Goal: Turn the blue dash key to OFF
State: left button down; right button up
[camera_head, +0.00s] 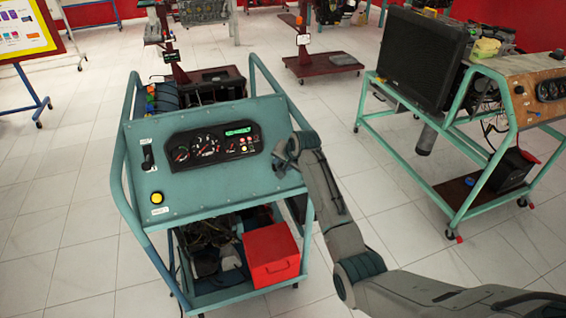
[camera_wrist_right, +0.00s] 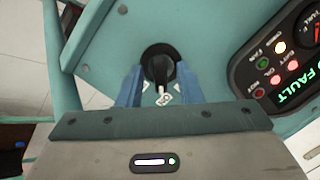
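The teal dash panel (camera_head: 215,165) stands on a wheeled frame in the head view. My right gripper (camera_head: 287,152) is at the panel's right edge and hides the key there. In the right wrist view, a round black key switch (camera_wrist_right: 157,62) sits in the teal panel, with a dark key part (camera_wrist_right: 162,75) at its centre. My right gripper's two blue fingers (camera_wrist_right: 158,90) stand apart on either side of it. Contact is not clear. White position marks beside the switch are partly covered, and the key's setting cannot be read. My left gripper is not in view.
The gauge cluster (camera_head: 212,145) has a lit green display, reading "FAULT" in the wrist view, and several lit lamps. A yellow button (camera_head: 157,197) and a black switch (camera_head: 147,157) are on the panel's left. A red box (camera_head: 271,254) sits below. Another trainer stands right.

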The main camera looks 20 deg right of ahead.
grip_shut()
jog(key=shift+r, duration=0.1)
jog(key=shift+a+r+n+p, duration=0.1)
jog(key=shift+r+n+p, duration=0.05)
jog(key=shift+n+p, duration=1.4)
jog(key=shift+n, duration=0.05)
jog(key=n+h+p, duration=0.1)
jog(key=n+p, duration=0.1)
jog(key=n, duration=0.1)
jog(key=shift+a, duration=0.1)
jog(key=shift+w+n+p, duration=0.1)
jog(key=shift+n+p, duration=0.35)
jog(key=shift+n, duration=0.55)
